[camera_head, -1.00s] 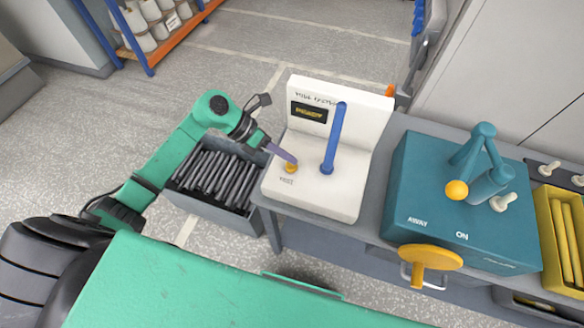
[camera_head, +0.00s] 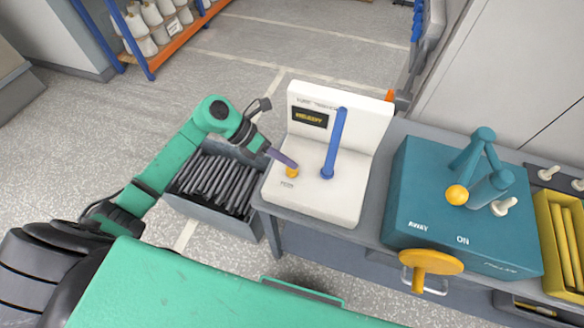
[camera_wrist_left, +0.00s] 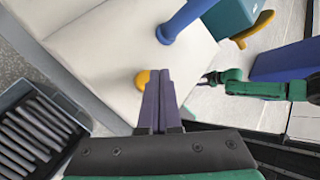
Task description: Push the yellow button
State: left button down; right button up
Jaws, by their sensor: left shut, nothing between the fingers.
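The yellow button (camera_head: 291,172) sits on the base of the white machine (camera_head: 318,203), in front of its small dark display. My left gripper (camera_head: 293,164) is shut, with its purple fingertips at the top of the button in the head view; whether they touch it I cannot tell. In the left wrist view the closed fingers (camera_wrist_left: 160,76) cover part of the button (camera_wrist_left: 142,78), whose left side shows beside the tips.
A blue post (camera_head: 334,143) rises from the white base, right of the button. A teal machine (camera_head: 430,215) with a yellow knob and handwheel stands to the right. A grey bin (camera_head: 213,217) of dark rods stands at left, under my arm.

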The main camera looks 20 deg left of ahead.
dwell(0.9)
pick_arm(q)
jog(key=shift+f+b, duration=0.45)
jog(key=shift+b, duration=0.15)
jog(key=shift+f+b, duration=0.5)
dwell(0.4)
dwell(0.4)
jog(key=shift+r+p, duration=0.5)
jog(key=shift+r, duration=0.45)
